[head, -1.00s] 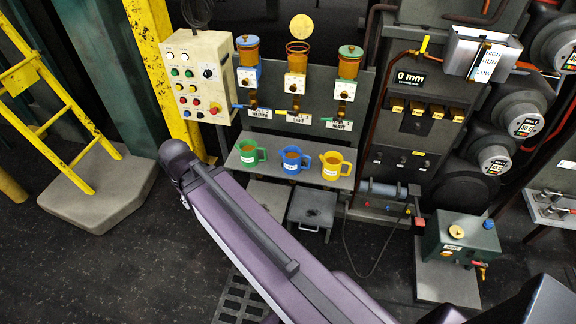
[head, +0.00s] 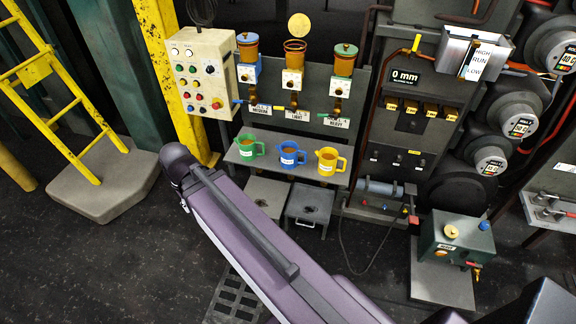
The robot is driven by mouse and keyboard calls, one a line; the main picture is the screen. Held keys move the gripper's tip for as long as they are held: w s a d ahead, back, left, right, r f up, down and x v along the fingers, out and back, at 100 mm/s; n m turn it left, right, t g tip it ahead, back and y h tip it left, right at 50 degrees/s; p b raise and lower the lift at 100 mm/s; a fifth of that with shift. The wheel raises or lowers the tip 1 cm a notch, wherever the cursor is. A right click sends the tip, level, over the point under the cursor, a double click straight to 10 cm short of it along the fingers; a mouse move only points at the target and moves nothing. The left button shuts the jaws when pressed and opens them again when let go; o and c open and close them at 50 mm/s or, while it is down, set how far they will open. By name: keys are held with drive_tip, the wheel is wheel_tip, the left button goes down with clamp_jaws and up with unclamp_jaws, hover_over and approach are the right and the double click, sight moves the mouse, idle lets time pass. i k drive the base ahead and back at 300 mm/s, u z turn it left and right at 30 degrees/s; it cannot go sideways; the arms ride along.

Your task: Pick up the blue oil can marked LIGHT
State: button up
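The blue oil can (head: 289,155) stands upright on a grey shelf (head: 262,172) below three dispensers. It is the middle of three cans and has a small white label, too small to read, and a brownish fill. The green can (head: 247,149) stands to its left and the yellow can (head: 328,161) to its right. My purple arm reaches from the bottom of the head view toward the left of the shelf. My gripper cannot be made out in this view.
Three dispensers (head: 293,78) with labelled taps hang above the shelf. A control box (head: 203,75) and a yellow post stand left of it. Low stands (head: 308,203) sit below. A green box (head: 456,240) is at right.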

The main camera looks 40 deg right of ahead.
sight(289, 150)
drive_tip(key=u, duration=0.2)
drive_tip(key=k, duration=0.75)
drive_tip(key=z, duration=1.95)
drive_tip(key=i, duration=1)
drive_tip(key=z, duration=0.05)
